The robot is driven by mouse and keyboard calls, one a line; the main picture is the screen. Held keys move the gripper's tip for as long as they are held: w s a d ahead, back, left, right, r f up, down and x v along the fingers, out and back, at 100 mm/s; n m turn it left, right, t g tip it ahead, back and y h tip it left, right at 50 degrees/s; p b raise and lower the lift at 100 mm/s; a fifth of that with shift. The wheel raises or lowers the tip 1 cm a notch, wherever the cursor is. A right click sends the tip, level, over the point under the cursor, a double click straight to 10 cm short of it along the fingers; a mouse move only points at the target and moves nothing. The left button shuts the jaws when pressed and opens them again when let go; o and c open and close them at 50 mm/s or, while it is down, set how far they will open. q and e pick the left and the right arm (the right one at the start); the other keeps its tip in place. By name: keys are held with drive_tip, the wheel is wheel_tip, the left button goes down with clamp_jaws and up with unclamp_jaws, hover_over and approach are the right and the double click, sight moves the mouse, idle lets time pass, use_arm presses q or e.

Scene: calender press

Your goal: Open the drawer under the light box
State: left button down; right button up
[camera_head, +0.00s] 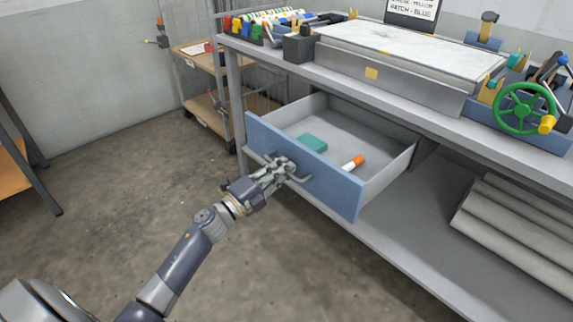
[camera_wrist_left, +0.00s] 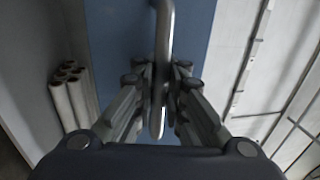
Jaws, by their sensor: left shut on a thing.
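The drawer (camera_head: 320,174) under the light box (camera_head: 400,50) is pulled well out, and its inside shows in the head view. Its blue front carries a grey bar handle (camera_head: 301,178). My left gripper (camera_head: 284,168) is at the handle, with its fingers shut on it. In the left wrist view the handle (camera_wrist_left: 163,60) runs between the two fingers (camera_wrist_left: 160,105), against the blue drawer front (camera_wrist_left: 200,35). A teal block (camera_head: 312,143) and an orange and white cylinder (camera_head: 354,162) lie in the drawer. My right gripper is not in view.
The workbench (camera_head: 345,82) carries a green handwheel (camera_head: 523,109) at the right. Several grey rolls (camera_head: 515,220) lie on the lower shelf (camera_head: 420,240). A wooden cart (camera_head: 200,70) stands behind at the left. The floor before the drawer is clear.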

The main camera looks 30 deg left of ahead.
use_arm(q)
drive_tip(key=shift+f, duration=0.15)
drive_tip(key=c, duration=1.7)
unclamp_jaws()
drive_tip(key=shift+o, duration=0.2)
drive_tip(key=v, duration=1.2)
